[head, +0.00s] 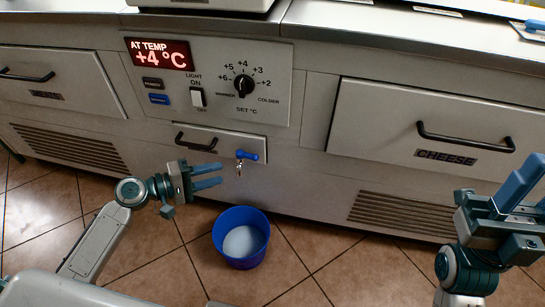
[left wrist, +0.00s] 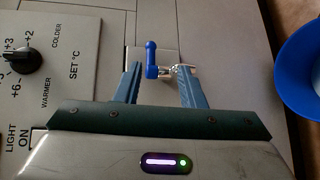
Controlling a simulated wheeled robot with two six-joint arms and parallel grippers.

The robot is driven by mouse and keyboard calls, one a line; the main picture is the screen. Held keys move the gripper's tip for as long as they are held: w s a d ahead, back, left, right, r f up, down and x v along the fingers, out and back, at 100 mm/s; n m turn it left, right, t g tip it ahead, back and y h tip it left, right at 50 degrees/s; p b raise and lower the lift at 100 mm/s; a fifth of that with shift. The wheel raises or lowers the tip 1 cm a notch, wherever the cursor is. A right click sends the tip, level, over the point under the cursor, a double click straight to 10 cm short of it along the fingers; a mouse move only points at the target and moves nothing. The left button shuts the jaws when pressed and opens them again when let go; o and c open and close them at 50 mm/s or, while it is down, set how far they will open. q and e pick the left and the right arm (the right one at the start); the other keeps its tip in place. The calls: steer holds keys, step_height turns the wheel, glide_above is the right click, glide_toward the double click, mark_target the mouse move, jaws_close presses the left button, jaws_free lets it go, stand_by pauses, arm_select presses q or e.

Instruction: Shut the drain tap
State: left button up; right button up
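The drain tap (head: 248,156) sits on the front of the cooler, below the control panel, with a blue lever and a small metal spout pointing down. In the head view the lever lies roughly level, pointing right, crosswise to the spout. My left gripper (head: 221,176) is open, just left of and below the tap. In the left wrist view the blue lever (left wrist: 151,60) shows beyond and between the open fingers of my left gripper (left wrist: 159,72); contact is not clear. I cannot tell whether water is running. My right gripper (head: 531,187) is open and empty at the right edge.
A blue bucket (head: 218,236) with pale liquid stands on the tiled floor below the tap. A small drawer handle (head: 196,144) juts out left of the tap. The control panel (head: 275,104) with its dial is above. A cheese drawer (head: 430,110) is at right.

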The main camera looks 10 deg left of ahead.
mark_target(250, 158)
arm_select(q)
steer(key=shift+n, duration=0.4)
steer(key=x, duration=0.3)
steer(key=b+x, duration=0.1)
steer(key=x, duration=0.3)
steer(key=w+r+b+x, duration=0.1)
steer(key=x, duration=0.2)
steer(key=shift+w+a, duration=0.15)
steer(key=shift+w, duration=0.15)
jaws_close()
